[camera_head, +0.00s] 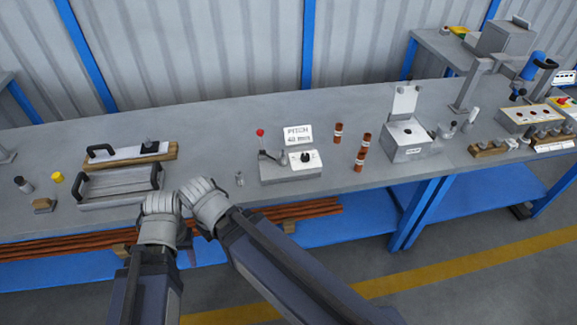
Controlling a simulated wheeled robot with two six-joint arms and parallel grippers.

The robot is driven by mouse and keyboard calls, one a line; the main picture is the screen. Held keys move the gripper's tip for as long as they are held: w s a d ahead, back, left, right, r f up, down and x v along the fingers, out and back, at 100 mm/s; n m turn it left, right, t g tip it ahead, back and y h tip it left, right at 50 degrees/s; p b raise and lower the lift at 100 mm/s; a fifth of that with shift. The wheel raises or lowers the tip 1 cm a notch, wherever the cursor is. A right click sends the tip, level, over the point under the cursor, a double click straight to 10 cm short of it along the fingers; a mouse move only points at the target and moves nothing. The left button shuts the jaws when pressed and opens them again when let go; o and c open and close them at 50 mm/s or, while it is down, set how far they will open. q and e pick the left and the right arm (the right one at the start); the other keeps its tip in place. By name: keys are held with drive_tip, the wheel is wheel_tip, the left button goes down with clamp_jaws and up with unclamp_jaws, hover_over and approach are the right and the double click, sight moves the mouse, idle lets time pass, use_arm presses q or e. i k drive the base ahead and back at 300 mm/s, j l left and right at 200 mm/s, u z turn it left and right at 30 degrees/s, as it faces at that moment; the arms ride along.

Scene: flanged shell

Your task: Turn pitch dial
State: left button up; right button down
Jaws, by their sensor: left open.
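The pitch dial (306,157) is a small black knob on a white panel, on a grey box (290,174) at the middle of the bench. A white sign (298,135) reading "PITCH 40 mm" stands behind it. A lever with a red knob (260,133) rises from the box's left side. My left gripper (161,203) is open at the bench's front edge, left of the box and apart from the dial. My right gripper (203,193) is close beside it, also clear of the box. Its fingers are too small and bunched to read.
A tray with black handles (120,185) lies left of my grippers. A small metal piece (239,179) stands between the grippers and the box. Several brown cylinders (337,133) stand right of the dial. A grey box with a raised plate (408,140) is farther right. Brown rods (300,209) lie below.

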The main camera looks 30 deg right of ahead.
sight(305, 157)
drive_tip(key=i+l+z, duration=0.15)
drive_tip(key=z, duration=0.25)
drive_tip(key=i+l+z, duration=0.1)
drive_tip(key=i+z, duration=0.4)
drive_tip(key=z, duration=0.25)
